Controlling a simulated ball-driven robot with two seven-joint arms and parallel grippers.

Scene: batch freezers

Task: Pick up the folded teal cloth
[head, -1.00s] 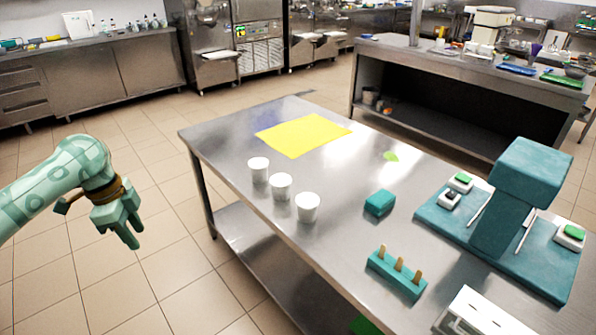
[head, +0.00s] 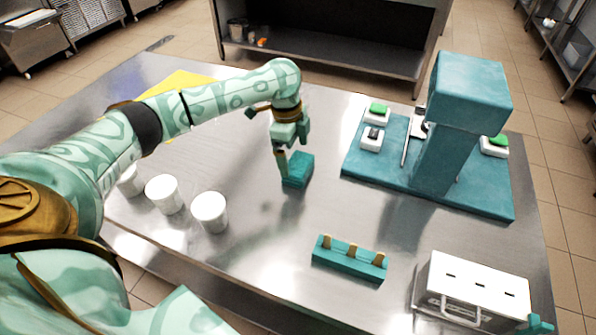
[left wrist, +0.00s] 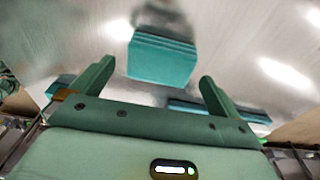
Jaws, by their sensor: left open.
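The folded teal cloth (head: 300,168) is a small, thick block lying on the steel table. In the left wrist view the cloth (left wrist: 161,60) shows stacked layers along its edge, ahead of the gap between my fingers. My left gripper (head: 287,160) points down at the cloth, close above its left side in the head view, and covers part of it. In the left wrist view the left gripper (left wrist: 155,88) has its fingers wide apart with nothing between them. I cannot tell whether a fingertip touches the cloth.
Three white cups, one here (head: 210,212), stand left of the cloth, the leftmost partly behind my arm. A teal holder (head: 349,259) with three sticks is nearer. A teal machine (head: 465,95) on a teal mat (head: 480,200) is right. A white box (head: 470,290) stands front right.

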